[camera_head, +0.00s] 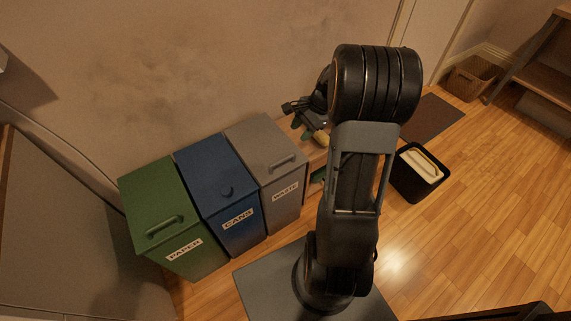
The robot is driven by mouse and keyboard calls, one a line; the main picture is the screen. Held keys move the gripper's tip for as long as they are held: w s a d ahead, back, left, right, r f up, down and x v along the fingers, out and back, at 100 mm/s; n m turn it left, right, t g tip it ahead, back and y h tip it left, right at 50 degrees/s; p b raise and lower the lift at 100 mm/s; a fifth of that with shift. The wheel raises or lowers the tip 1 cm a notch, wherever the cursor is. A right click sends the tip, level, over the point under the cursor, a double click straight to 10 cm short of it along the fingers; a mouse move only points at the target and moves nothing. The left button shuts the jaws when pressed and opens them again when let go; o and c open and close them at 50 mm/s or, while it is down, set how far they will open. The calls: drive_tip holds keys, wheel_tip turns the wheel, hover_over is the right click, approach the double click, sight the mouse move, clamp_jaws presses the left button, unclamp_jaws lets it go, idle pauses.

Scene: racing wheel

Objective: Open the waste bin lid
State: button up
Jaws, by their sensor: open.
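The grey waste bin (284,205) stands at the right end of a row of three bins against the wall. Its label is small and hard to read. Its flat grey lid (262,143) looks shut, with a bar handle (283,161) near the front edge. My gripper (289,109) is small in view, behind and above the right back corner of the waste bin, partly hidden by my arm. It is open and appears apart from the lid and the handle.
A blue CANS bin (238,233) and a green PAPER bin (190,262) stand left of the waste bin, lids shut. A low wooden piece with yellow and green items (320,138) is to its right. A black open box (420,190) stands on the floor farther right.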

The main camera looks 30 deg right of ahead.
sight(284, 159)
drive_tip(key=b+x, duration=0.1)
drive_tip(key=x, duration=0.3)
drive_tip(key=b+x, duration=0.1)
drive_tip(key=x, duration=0.4)
drive_tip(key=b+x, duration=0.1)
drive_tip(key=x, duration=0.4)
drive_tip(key=shift+w+d+f+b, duration=0.1)
drive_tip(key=shift+d+f+b, duration=0.05)
drive_tip(key=shift+d+b, duration=0.15)
clamp_jaws()
drive_tip(key=shift+d, duration=0.1)
